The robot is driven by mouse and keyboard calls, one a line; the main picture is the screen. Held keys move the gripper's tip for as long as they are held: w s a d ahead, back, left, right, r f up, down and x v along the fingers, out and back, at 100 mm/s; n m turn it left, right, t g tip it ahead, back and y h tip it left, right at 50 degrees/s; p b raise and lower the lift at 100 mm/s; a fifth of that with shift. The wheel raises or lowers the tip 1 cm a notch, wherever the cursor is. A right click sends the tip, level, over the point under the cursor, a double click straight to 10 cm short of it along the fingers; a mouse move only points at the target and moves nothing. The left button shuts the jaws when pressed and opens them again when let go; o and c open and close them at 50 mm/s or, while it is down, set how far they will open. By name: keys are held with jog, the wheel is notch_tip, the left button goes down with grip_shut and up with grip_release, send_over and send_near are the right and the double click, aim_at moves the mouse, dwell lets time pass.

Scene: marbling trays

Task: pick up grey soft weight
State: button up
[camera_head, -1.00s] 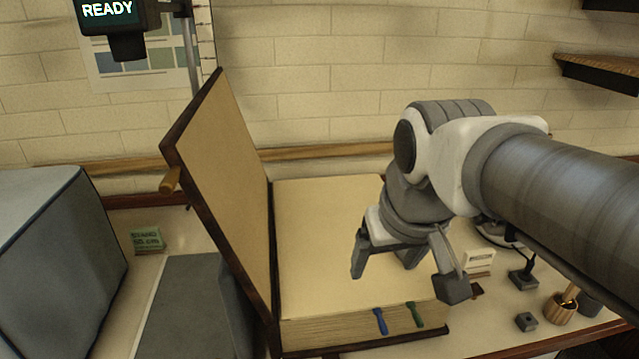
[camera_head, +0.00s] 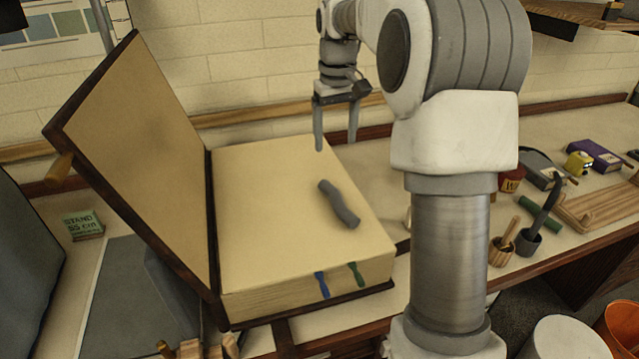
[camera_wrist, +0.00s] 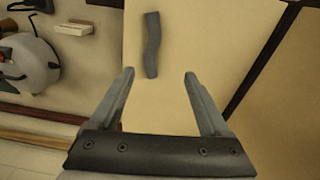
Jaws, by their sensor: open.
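The grey soft weight (camera_head: 339,204) is a wavy, snake-like strip lying on the right part of the open book's page (camera_head: 260,220). It also shows in the wrist view (camera_wrist: 152,45), beyond the fingertips and nearly in line with the gap between them. My gripper (camera_head: 335,146) is open and empty above the back of the page, behind the weight in the head view. Its two fingers (camera_wrist: 160,74) show apart in the wrist view, and neither touches the weight.
The book's raised cover (camera_head: 135,150) stands at the left. Blue (camera_head: 321,285) and green (camera_head: 356,274) ribbons hang over the page block's front. A green "STAND 55 cm" block (camera_head: 84,225) sits left. Mortar-like cups (camera_head: 503,250) and a wooden tray (camera_head: 600,208) are at the right.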

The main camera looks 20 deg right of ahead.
notch_tip(320, 180, down, 2)
jog(key=w+d, duration=0.2)
send_over(338, 197)
jog(key=shift+g, duration=0.3)
jog(key=f, duration=1.2)
jog(key=shift+s+a+b, duration=0.2)
jog(key=shift+s+b, duration=0.1)
jog(key=shift+b, duration=0.05)
jog(key=shift+w+d+f, duration=0.1)
jog(key=shift+f, duration=1.45)
jog(key=shift+w+d+f, duration=0.1)
jog(key=shift+f, duration=1.45)
jog(key=shift+r, duration=0.1)
grip_shut()
